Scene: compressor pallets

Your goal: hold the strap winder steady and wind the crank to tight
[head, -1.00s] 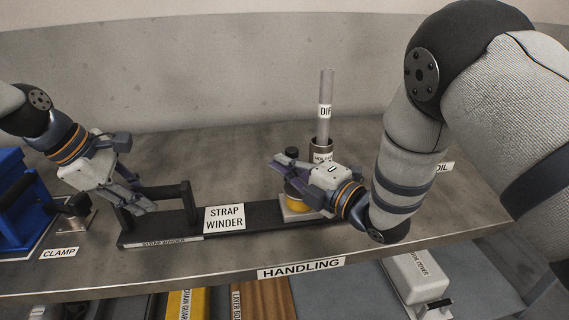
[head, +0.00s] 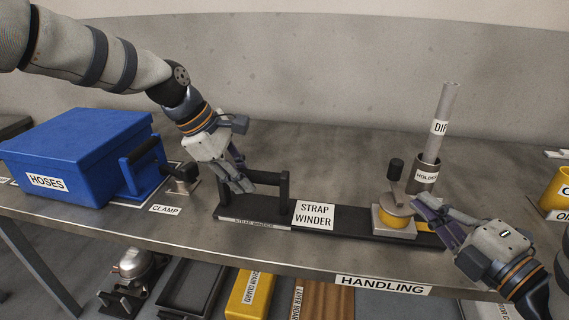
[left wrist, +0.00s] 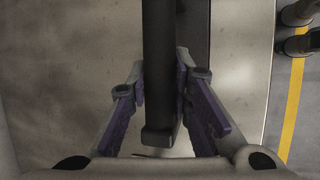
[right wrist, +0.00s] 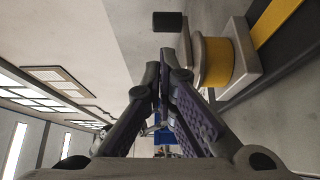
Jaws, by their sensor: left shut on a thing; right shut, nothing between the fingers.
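The strap winder is a long black base with a white label (head: 314,215). A black handle frame (head: 284,190) stands at its left end. At its right end is a yellow drum (head: 392,222) with a grey top and a crank with an upright black knob (head: 395,168). My left gripper (head: 240,184) is shut on the handle bar, which runs between its fingers in the left wrist view (left wrist: 159,70). My right gripper (head: 424,208) is shut and empty, just right of the drum. In the right wrist view the knob (right wrist: 168,22) and drum (right wrist: 216,62) are beyond its fingertips, not between them.
A grey rod stands in a holder (head: 423,178) behind the drum. A blue hoses box (head: 90,150) and a clamp (head: 182,176) are left of the winder. A yellow item (head: 558,190) is at the far right.

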